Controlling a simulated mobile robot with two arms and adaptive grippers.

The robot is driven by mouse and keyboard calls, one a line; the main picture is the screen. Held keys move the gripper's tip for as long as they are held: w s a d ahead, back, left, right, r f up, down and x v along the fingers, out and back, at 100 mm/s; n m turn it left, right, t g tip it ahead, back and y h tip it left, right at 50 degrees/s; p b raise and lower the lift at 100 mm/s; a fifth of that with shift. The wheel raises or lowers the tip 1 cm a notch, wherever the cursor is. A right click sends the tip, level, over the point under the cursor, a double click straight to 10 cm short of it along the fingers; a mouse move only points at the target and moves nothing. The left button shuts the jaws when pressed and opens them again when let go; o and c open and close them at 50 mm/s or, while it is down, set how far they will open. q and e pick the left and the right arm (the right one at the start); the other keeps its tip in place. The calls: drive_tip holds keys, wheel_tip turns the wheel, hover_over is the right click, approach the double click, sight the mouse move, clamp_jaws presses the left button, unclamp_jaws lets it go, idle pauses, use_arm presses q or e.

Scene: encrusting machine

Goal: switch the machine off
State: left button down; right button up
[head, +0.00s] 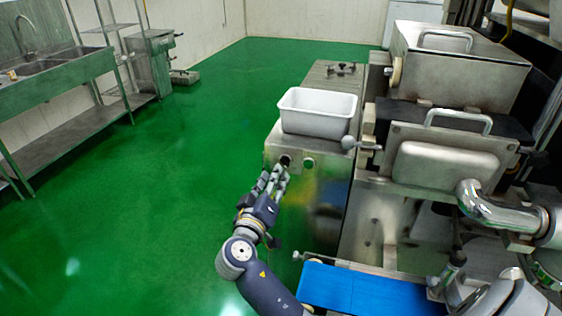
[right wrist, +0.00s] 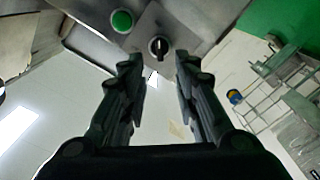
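The machine (head: 450,60) is a large steel unit on the right of the head view. The end panel of its lower cabinet (head: 285,145) carries a dark round knob (head: 285,160) and a round button (head: 309,163). In the right wrist view the black rotary switch (right wrist: 158,46) sits on a grey plate, with its grip bar roughly upright in the picture. A green button (right wrist: 122,21) is to its left. My right gripper (head: 277,175) is close in front of the panel. Its fingers (right wrist: 158,70) are apart and empty, with the switch just beyond the tips. My left gripper is not in view.
A white tub (head: 318,112) stands on the cabinet. A blue conveyor belt (head: 365,290) is at the bottom. A steel sink bench (head: 60,75) is at the far left. The green floor (head: 180,190) left of the machine is clear.

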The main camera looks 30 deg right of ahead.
sight(282, 163)
drive_tip(key=p+x, duration=0.2)
drive_tip(key=x, duration=0.5)
drive_tip(key=shift+w+d, duration=0.1)
clamp_jaws()
